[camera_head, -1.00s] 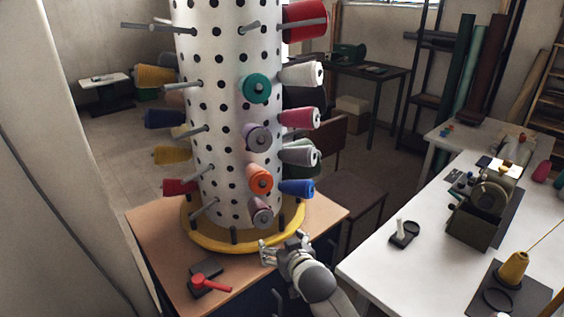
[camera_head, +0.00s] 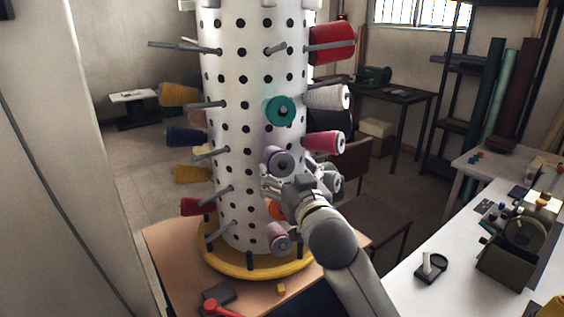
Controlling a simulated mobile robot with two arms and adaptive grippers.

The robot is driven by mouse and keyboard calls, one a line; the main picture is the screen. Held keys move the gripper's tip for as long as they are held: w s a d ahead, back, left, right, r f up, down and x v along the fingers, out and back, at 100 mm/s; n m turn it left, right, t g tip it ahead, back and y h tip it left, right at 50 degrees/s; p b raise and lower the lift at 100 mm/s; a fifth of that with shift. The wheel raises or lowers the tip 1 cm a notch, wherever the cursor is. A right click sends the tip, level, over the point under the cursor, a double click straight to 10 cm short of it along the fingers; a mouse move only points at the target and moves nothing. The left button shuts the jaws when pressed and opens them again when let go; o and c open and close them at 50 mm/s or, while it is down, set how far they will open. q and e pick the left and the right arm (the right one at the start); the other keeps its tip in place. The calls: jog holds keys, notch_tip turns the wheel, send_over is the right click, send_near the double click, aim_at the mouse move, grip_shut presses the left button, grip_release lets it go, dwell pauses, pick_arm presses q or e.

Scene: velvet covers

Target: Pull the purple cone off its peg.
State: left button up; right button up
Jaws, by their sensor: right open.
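The purple cone (camera_head: 279,161) sits on a peg on the front of the white perforated column (camera_head: 240,75), its end facing me. My right gripper (camera_head: 266,182) is open and empty just below and slightly left of it, fingers pointing left toward the column. I cannot tell whether the fingers touch the cone. A second, mauve cone (camera_head: 278,238) sits lower on the same side. The orange cone (camera_head: 274,209) is partly hidden behind my gripper. My left gripper is not in view.
A green cone (camera_head: 279,111) is above the purple one. Bare pegs stick out at left. The column stands on a yellow ring (camera_head: 240,271) on a wooden table (camera_head: 165,245).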

aim_at(284, 167)
jog(key=shift+p+x, duration=0.55)
jog(key=shift+x, duration=2)
jog(key=shift+c, duration=0.4)
jog(key=c, duration=1.1)
jog(key=shift+s+r+p, duration=0.25)
jog(key=shift+p, duration=0.15)
jog(key=shift+s+d, duration=0.1)
